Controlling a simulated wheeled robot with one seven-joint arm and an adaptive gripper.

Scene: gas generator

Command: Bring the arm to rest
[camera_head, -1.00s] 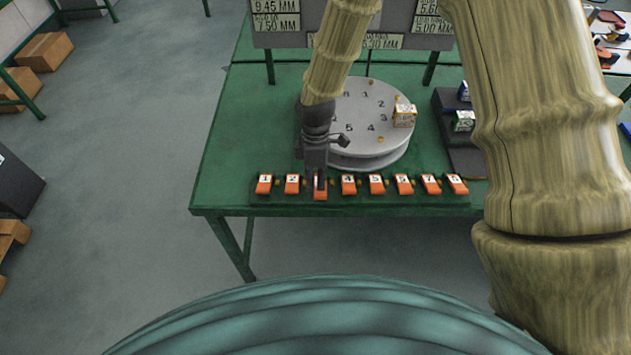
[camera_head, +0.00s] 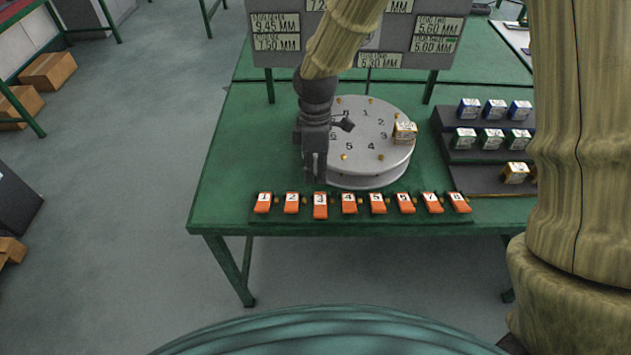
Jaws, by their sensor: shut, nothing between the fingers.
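My gripper (camera_head: 315,178) is dark and points down over the green table (camera_head: 225,185), at the left edge of a round grey numbered dial (camera_head: 365,150). It is shut and empty. It is just behind the row of orange numbered switches, near the switch marked 3 (camera_head: 320,205), with a small gap in the picture. The switch marked 3 sits slightly lower in the picture than its neighbours. My arm covers part of the sign board and the dial's left side.
A small labelled box (camera_head: 405,132) stands on the dial's right edge. A dark stepped rack (camera_head: 460,180) with several small boxes stands to the right. A sign board (camera_head: 440,60) with size labels rises behind the dial. Floor (camera_head: 120,200) left of the table is clear.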

